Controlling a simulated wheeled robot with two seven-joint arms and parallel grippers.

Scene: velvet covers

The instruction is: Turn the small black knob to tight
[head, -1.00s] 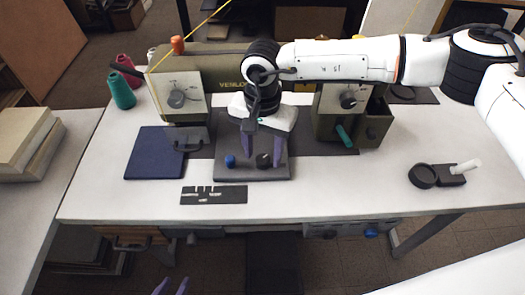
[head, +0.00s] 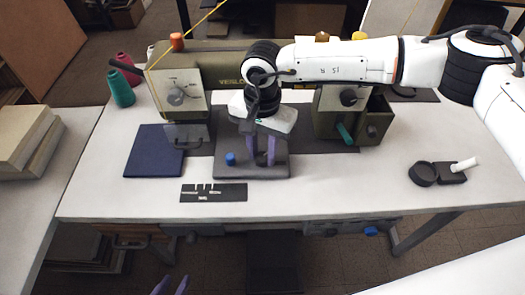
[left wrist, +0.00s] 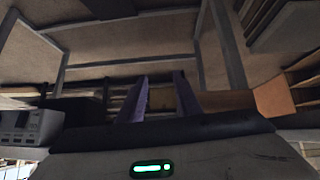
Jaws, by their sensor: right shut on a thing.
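The small black knob (head: 262,160) stands on the dark grey plate (head: 225,172) in front of the sewing machine. My right gripper (head: 262,163) reaches down over it from the right, its purple fingers on either side and shut on it. The fingers hide most of the knob, and I cannot read any mark for tight. A small blue knob (head: 230,159) stands to its left on the same plate. My left gripper (head: 169,286) is at the bottom of the head view, below the table's front edge, open and empty. Its fingers (left wrist: 162,98) stand apart in the left wrist view.
The olive sewing machine (head: 225,65) stands behind, partly hidden by my right arm. A navy pad (head: 152,155) lies left of the plate, and a black slotted strip (head: 213,193) lies in front. A black round holder (head: 424,174) is at right. The table's front right is clear.

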